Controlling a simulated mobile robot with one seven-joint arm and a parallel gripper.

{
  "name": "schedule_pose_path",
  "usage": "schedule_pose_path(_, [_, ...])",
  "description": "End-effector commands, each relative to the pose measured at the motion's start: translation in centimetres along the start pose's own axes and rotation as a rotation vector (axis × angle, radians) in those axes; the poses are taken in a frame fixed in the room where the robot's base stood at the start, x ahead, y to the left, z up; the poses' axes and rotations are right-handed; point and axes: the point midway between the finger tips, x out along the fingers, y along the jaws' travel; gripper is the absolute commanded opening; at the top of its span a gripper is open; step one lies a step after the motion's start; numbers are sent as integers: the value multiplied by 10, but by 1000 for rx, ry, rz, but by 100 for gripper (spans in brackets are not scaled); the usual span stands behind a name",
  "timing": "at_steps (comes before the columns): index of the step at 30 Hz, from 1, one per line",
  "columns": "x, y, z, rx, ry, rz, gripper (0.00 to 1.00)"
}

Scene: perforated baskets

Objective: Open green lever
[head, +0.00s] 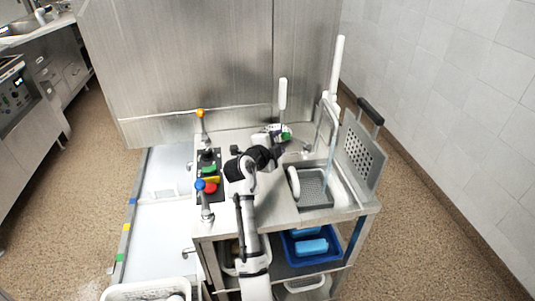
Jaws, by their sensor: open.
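A small green part (286,134), which looks like the green lever, sits on a metal fitting at the back of the steel worktop. A white upright handle (283,94) rises right behind it. My gripper (281,149) is at the end of my arm, just below and beside the green part in the head view. The gripper is open. Its fingers are small and dark here, and I cannot tell whether they touch the green part or stand around it.
A control panel with a green button (208,169) and a red button (210,188) lies left of my arm. A blue bin (291,247) stands on the shelf below.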

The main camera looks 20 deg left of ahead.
Motion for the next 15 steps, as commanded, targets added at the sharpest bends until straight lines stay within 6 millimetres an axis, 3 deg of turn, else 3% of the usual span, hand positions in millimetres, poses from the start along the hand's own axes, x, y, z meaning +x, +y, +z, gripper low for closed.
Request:
schedule_pose_path(7, [-52,2,0,2,0,-3,48])
schedule_pose_path(15, [-76,0,-1,0,2,-1,48])
